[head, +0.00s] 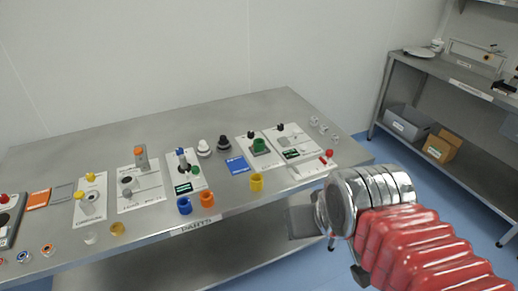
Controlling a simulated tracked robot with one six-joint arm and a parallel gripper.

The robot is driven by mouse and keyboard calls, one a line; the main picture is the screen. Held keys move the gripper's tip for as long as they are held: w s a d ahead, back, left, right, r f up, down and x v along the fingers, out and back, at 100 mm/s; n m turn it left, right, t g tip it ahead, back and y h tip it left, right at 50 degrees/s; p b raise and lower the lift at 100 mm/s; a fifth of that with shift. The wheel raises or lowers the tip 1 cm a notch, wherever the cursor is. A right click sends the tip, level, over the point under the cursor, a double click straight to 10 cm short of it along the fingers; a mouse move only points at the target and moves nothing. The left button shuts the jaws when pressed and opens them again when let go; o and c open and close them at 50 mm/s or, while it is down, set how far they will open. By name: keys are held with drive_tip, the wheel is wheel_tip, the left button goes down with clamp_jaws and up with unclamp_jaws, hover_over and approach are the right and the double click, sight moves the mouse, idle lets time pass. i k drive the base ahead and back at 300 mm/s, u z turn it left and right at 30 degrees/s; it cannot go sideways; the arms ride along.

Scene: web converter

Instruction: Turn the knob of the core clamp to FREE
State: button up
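Several white control panels stand on the steel table, and their lettering is too small to read, so I cannot tell which is the core clamp or where its knob points. One panel (141,190) has a dark round knob (126,181) and an orange-topped grey post (140,155). Another panel (91,197) has a grey knob (88,208) and a yellow button. A panel with a green knob (260,146) stands further right. My arm's chrome wrist and red bellows fill the lower right. My gripper (359,274) is mostly hidden behind the wrist, its fingers not clear, away from the panels.
A blue-topped lever (182,157) and a red-ended lever (327,157) stick up. A shelf (450,75) with boxes stands at right. The table's back strip is clear.

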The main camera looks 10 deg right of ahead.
sight(250, 135)
drive_tip(key=i, duration=0.9)
